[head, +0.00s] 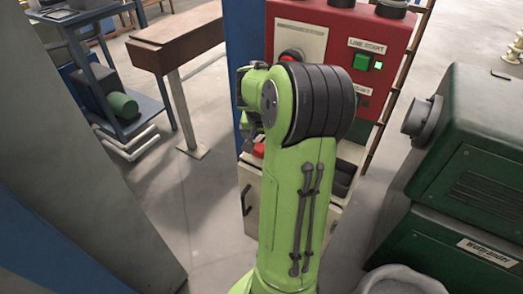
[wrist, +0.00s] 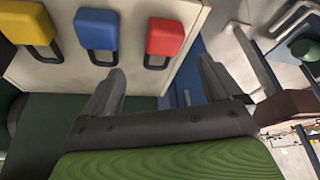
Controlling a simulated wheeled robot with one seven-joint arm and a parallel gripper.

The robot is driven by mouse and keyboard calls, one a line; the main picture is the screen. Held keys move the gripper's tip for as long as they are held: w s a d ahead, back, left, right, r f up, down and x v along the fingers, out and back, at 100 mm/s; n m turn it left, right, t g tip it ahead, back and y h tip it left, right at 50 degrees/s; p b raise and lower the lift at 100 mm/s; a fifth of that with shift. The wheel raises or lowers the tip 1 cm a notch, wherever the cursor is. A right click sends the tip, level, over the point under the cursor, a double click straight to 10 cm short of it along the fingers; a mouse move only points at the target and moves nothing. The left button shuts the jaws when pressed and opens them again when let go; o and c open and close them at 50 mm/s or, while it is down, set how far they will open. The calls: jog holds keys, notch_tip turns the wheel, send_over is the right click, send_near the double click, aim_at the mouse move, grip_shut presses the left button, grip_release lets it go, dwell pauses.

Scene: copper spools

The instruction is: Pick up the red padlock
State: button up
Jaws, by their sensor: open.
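The red padlock (wrist: 166,37) lies on a cream panel (wrist: 130,70) at the top of the wrist view, its dark shackle toward my gripper. A blue padlock (wrist: 97,29) and a yellow padlock (wrist: 26,22) lie in a row to its left. My gripper (wrist: 161,66) is open and empty. Its fingertips point toward the red padlock, which shows in the gap between them, just beyond the tips. Contact is not visible.
A red control panel (head: 390,50) with a lit green button stands behind my arm, above a cream cabinet (head: 248,200). A dark green machine (head: 465,160) stands close on the right. A brown-topped bench (head: 178,42) and blue cart (head: 85,70) are at left; floor between is open.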

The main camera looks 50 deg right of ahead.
jog(key=x, duration=0.2)
jog(key=b+x, duration=0.1)
jog(key=x, duration=0.1)
jog(key=shift+a+f, duration=0.15)
jog(key=shift+f, duration=0.2)
jog(key=shift+w+d+f, duration=0.15)
jog(key=shift+d+f, duration=0.1)
jog(key=shift+f, duration=0.05)
jog(key=shift+a, duration=0.1)
jog(key=shift+c, duration=0.5)
jog(key=shift+r, duration=0.1)
jog(key=c, duration=1.3)
jog(key=shift+r, duration=0.1)
notch_tip(320, 180, up, 10)
jog(key=p, duration=0.2)
